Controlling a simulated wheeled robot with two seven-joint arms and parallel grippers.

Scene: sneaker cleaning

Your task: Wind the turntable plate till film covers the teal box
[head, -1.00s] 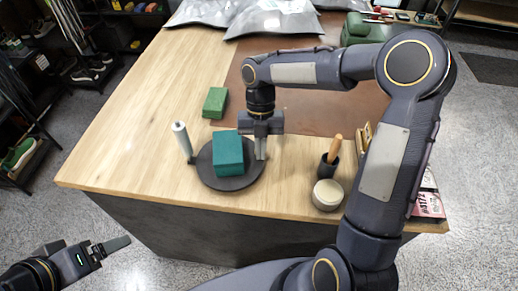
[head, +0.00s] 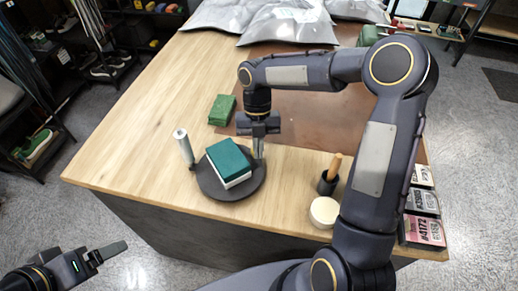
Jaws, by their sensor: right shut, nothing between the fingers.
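The round dark turntable plate (head: 247,187) lies on the wooden table near its front edge. The teal box (head: 228,158) sits on the plate, turned at an angle; its top is teal and its front side shows a pale white face. A pale film roll (head: 184,146) stands upright at the plate's left edge. My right gripper (head: 258,150) points down at the plate's back right rim, beside the box, shut and empty; whether it touches the plate is unclear. My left gripper (head: 112,250) is low at the left, off the table; its finger opening cannot be made out.
A green block (head: 222,109) lies behind the plate. A dark cup with a wooden-handled tool (head: 328,182) and a round white tub (head: 324,212) stand right of it. Labelled boxes (head: 422,231) are at the right edge. The table's left side is clear.

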